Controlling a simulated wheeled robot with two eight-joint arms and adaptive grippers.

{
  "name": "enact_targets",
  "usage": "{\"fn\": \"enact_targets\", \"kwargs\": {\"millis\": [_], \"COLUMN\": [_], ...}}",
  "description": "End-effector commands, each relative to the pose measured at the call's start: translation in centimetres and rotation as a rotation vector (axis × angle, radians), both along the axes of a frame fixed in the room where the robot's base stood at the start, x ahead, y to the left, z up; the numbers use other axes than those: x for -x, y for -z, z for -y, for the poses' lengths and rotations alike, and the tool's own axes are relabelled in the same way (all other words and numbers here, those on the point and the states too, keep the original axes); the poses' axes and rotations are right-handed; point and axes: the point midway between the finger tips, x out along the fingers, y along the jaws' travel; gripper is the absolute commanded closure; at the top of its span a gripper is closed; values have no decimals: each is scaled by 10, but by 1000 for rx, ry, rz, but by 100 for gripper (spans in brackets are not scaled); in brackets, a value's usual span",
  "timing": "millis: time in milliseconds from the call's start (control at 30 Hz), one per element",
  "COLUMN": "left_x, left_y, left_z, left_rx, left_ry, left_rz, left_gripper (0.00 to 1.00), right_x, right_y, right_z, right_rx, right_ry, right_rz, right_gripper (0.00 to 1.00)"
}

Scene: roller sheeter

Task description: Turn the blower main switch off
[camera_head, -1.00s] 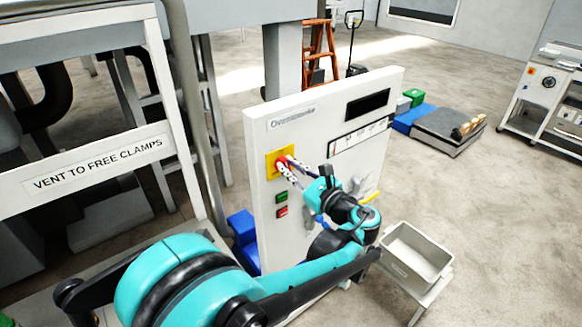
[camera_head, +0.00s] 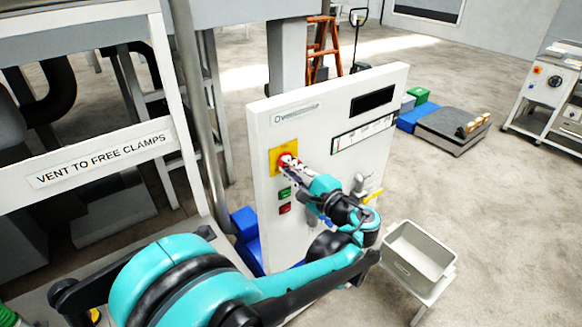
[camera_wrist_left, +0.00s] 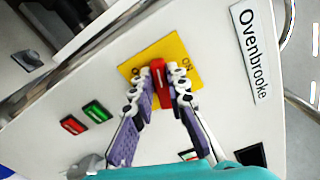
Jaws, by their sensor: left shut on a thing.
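The blower main switch is a red handle (camera_head: 284,160) on a yellow plate (camera_head: 276,169) on the white panel's front. In the left wrist view the red handle (camera_wrist_left: 161,88) stands nearly upright in the picture. The yellow plate (camera_wrist_left: 177,47) lies behind it, with ON lettering near its right side. My left gripper (camera_head: 290,163) is at the switch. Its two fingers (camera_wrist_left: 161,76) are shut on the red handle, one on each side, and hide part of the plate. My right gripper is not in view.
A green button (camera_head: 284,193) and a red button (camera_head: 285,208) sit below the switch. A yellow-handled valve (camera_head: 372,195) is right of my wrist. A grey bin (camera_head: 418,253) stands at the panel's right. A grey post (camera_head: 197,110) rises at the left.

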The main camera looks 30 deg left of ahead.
Motion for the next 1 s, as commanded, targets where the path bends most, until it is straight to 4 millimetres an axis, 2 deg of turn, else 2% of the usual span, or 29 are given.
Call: {"fn": "enact_targets", "kwargs": {"millis": [433, 1000], "left_x": [1, 1], "left_y": [5, 6], "left_z": [0, 0], "left_rx": [108, 135], "left_ry": [0, -1], "left_rz": [257, 318], "left_gripper": [100, 100], "right_x": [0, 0], "right_y": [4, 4], "right_z": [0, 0], "right_rx": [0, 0], "right_ry": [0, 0], "right_rz": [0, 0], "right_gripper": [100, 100]}}
